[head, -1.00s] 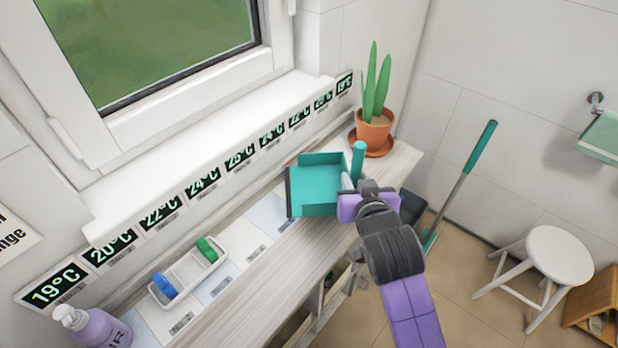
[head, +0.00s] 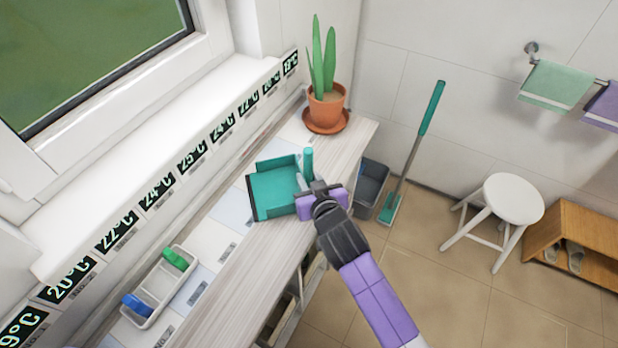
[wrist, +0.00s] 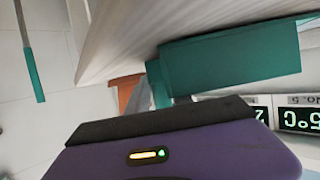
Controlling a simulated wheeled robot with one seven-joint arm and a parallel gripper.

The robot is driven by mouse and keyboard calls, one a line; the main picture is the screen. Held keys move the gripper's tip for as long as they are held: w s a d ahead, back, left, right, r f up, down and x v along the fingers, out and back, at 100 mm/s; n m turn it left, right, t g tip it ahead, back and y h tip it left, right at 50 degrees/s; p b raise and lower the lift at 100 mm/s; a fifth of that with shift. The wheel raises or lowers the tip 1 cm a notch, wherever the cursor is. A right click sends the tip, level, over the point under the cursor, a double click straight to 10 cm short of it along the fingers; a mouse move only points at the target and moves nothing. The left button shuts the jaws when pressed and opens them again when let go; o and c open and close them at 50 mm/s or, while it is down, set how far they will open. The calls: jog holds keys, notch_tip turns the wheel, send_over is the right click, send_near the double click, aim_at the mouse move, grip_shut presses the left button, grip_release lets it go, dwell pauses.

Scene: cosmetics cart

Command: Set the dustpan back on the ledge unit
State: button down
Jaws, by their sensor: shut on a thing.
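The teal dustpan (head: 274,190) is at the ledge unit (head: 262,248), over its pale wooden top, with its dark-edged mouth toward the left and its handle (head: 308,165) toward the right. My gripper (head: 306,192) is shut on the dustpan at its handle side. I cannot tell whether the pan touches the top. In the wrist view the dustpan (wrist: 230,55) shows beyond my purple gripper body, close to the wooden surface; the fingertips are hidden there.
A potted plant (head: 326,105) stands at the ledge's far end. A white tray (head: 160,288) with blue and green items sits nearer. Temperature labels line the wall side. A grey bin (head: 369,187), a teal-handled broom (head: 410,150) and a white stool (head: 505,205) stand to the right.

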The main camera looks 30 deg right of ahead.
jog(key=shift+f, duration=0.15)
jog(key=c, duration=1.1)
grip_release()
jog(key=shift+s+r, duration=0.15)
jog(key=shift+r, duration=0.05)
jog(key=b+v, duration=0.2)
jog(key=v, duration=0.9)
jog(key=shift+s+r, duration=0.2)
jog(key=shift+s, duration=0.1)
